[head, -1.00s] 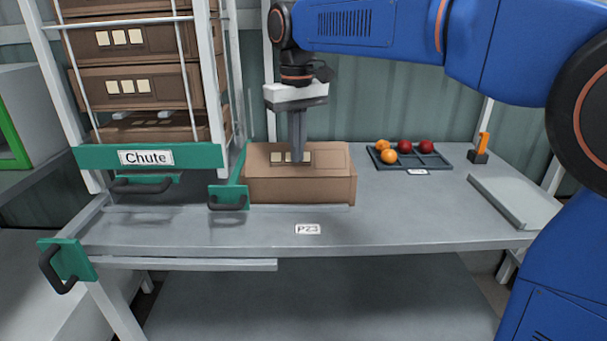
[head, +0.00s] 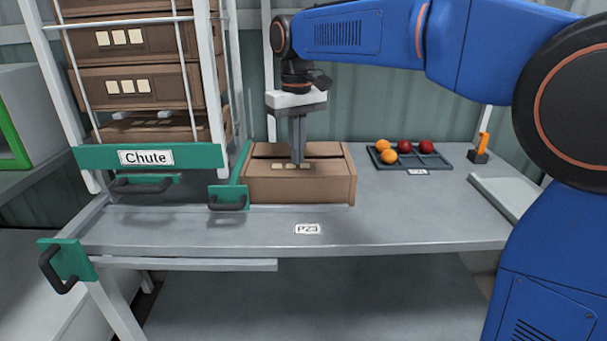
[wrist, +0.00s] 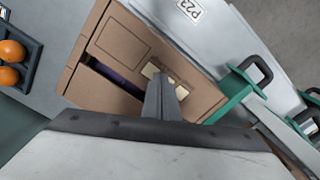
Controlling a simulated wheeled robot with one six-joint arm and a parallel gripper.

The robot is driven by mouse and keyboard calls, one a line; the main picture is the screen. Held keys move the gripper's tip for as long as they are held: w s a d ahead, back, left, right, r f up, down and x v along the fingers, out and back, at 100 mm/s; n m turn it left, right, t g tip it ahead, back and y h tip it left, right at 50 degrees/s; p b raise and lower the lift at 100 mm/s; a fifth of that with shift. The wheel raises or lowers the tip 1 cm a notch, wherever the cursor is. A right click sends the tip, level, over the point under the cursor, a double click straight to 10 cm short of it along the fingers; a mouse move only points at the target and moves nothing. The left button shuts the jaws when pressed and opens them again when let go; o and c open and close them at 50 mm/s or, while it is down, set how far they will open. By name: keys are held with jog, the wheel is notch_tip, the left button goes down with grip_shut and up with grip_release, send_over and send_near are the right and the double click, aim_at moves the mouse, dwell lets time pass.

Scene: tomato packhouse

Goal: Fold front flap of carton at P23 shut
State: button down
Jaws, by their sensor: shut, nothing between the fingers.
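The brown carton (head: 305,192) stands on the bench behind the P23 label (head: 307,229). Its front flap (head: 328,169), with small cream squares on it, lies flat or nearly flat over the front of the top. A dark slit shows between it and the back flap (head: 330,150). My gripper (head: 298,162) points down with its fingers shut and empty, its tips at the front flap by the cream squares. The wrist view shows the fingers (wrist: 160,82) over the front flap (wrist: 125,40) and the dark slit (wrist: 115,80). Whether the tips touch is hard to tell.
The green-fronted Chute rack (head: 200,155) with stacked cartons stands left, and a green handled piece (head: 228,197) sits close to the carton's left side. A dark tray (head: 435,160) of tomatoes lies at the back right. The bench front is clear.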

jog(key=shift+w+f, duration=0.3)
jog(key=shift+f, duration=0.3)
notch_tip(320, 180, up, 8)
dwell(0.8)
jog(key=shift+d, duration=0.15)
jog(key=shift+m+t, duration=0.6)
jog(key=shift+m, duration=0.1)
jog(key=s+d, duration=0.2)
jog(key=d, duration=0.1)
jog(key=s+d+f, duration=0.1)
jog(key=d, duration=0.2)
jog(key=s+d+f, duration=0.1)
jog(key=s+d, duration=0.1)
jog(key=d, duration=0.1)
jog(key=shift+s+d+f, duration=0.1)
jog(key=shift+s, duration=0.2)
jog(key=s+d+f+m+t, duration=0.1)
jog(key=s+d+f+m, duration=0.1)
jog(key=s+d+f, duration=0.6)
jog(key=s+d+f+m+t, duration=0.2)
jog(key=s+d+f, duration=0.7)
jog(key=s+f, duration=0.4)
jog(key=shift+s+d+f+t, duration=0.15)
jog(key=shift+s+f+t, duration=0.15)
jog(key=shift+s, duration=0.85)
